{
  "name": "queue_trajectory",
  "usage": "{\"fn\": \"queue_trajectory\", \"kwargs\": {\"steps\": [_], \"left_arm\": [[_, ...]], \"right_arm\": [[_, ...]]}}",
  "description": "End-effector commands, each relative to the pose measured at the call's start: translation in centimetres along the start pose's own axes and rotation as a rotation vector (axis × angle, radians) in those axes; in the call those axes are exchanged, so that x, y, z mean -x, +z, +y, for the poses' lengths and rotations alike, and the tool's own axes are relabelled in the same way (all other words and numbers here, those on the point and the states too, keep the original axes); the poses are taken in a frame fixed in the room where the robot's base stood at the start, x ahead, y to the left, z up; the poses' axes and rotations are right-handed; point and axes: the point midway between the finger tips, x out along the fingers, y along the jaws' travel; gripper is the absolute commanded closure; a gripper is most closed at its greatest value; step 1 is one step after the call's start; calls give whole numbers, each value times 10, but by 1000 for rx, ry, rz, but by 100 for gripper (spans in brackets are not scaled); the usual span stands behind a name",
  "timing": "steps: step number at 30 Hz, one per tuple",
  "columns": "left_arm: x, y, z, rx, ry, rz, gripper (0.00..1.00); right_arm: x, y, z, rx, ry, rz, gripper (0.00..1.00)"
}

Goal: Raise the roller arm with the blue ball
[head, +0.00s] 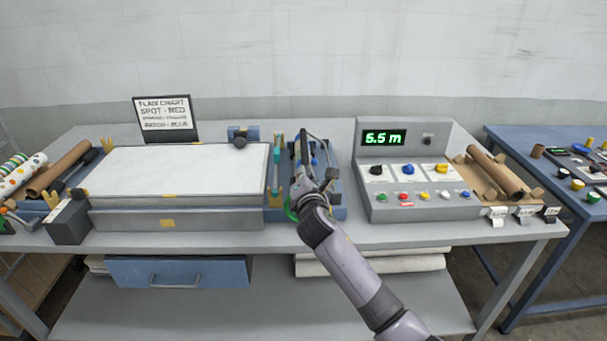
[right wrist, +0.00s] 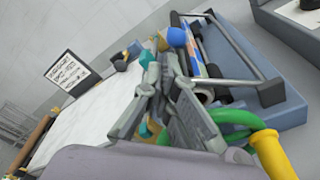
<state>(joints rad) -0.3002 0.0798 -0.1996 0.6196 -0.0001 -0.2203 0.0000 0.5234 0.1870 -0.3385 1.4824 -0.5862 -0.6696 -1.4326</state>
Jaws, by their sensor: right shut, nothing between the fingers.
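The blue ball (head: 315,162) shows beside the roller unit in the middle of the bench, and also in the right wrist view (right wrist: 177,37). A dark grey bar frame, seemingly the roller arm (right wrist: 240,50), lies low over the blue base, right of the ball in the wrist view. My right gripper (right wrist: 160,62) is shut and empty, its fingertips close to the ball. I cannot tell whether they touch it. In the head view the right gripper (head: 306,172) partly covers the roller unit. My left gripper is out of view.
A white-topped flat bed (head: 180,170) stands left. A control console (head: 380,150) reading 5.5 m stands right, with a brown roll (head: 497,174) beside it.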

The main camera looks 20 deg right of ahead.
Motion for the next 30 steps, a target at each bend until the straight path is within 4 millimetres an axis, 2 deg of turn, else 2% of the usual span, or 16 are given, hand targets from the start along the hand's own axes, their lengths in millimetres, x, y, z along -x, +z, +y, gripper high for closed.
{"fn": "queue_trajectory", "kwargs": {"steps": [20,30], "left_arm": [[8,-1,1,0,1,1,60],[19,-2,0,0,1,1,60]], "right_arm": [[2,15,1,-99,13,-1,100],[5,40,-3,-268,32,-2,100]]}}
